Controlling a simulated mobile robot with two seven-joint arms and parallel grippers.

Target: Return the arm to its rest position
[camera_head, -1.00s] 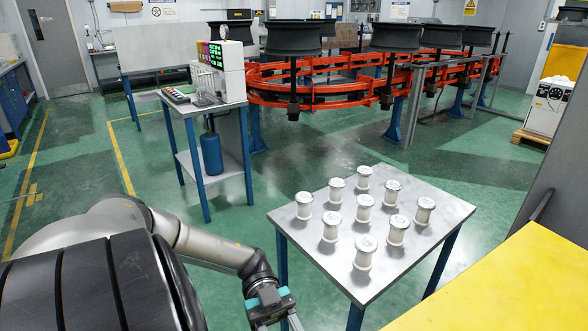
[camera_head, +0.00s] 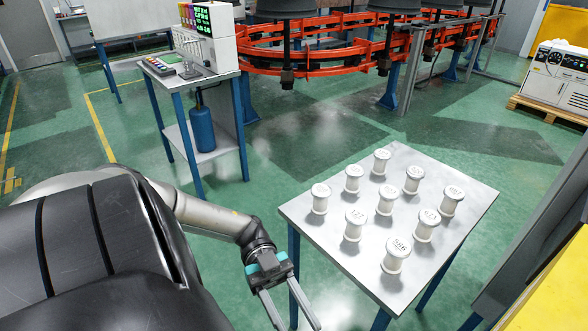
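My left arm comes in from the left, bent at its elbow. My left gripper (camera_head: 291,321) hangs at the bottom middle, left of the small metal table (camera_head: 325,236) and apart from it. Its two fingers are spread with nothing between them. Several white numbered spools stand upright in rows on the table, such as the front one (camera_head: 396,257) and the left one (camera_head: 320,198). My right gripper is not in view.
A small side table (camera_head: 176,86) with an instrument on it and a blue cylinder (camera_head: 202,129) on its lower shelf stands at back left. Orange conveyor rails (camera_head: 300,60) run behind. A yellow surface (camera_head: 555,290) is at bottom right. Green floor between is clear.

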